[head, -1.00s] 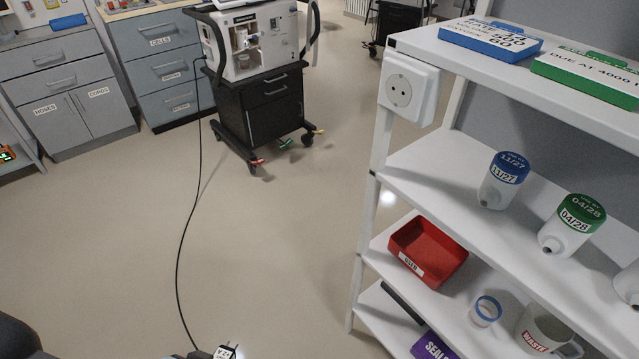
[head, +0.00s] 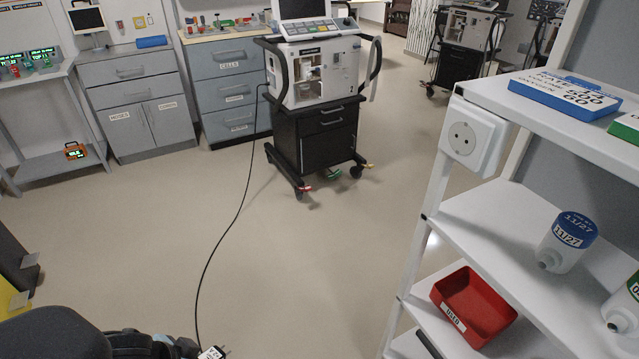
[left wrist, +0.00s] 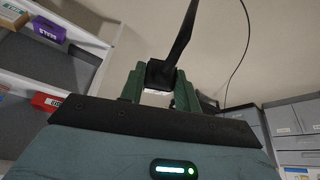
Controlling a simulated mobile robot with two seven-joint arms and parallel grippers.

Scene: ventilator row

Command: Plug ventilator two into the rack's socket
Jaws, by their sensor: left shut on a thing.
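A ventilator (head: 318,78) stands on a black wheeled cart (head: 316,140) at the top middle; its label is too small to read. Its black cable (head: 207,262) hangs from its left side, runs over the floor and ends at the plug (head: 213,353) at the bottom edge. My left gripper (left wrist: 160,88) is shut on the plug (left wrist: 161,74) in the left wrist view. In the head view only a little of this gripper shows, at the bottom edge. The white socket (head: 474,139) is on the upper left post of the rack (head: 440,185), well apart from the plug. My right gripper is not visible.
The rack's shelves hold a red bin (head: 473,305), a blue-capped bottle (head: 567,242) and a blue sign (head: 565,92). Another ventilator (head: 468,28) stands at the back right. Grey cabinets (head: 145,110) line the back left. The floor between me and the cart is clear.

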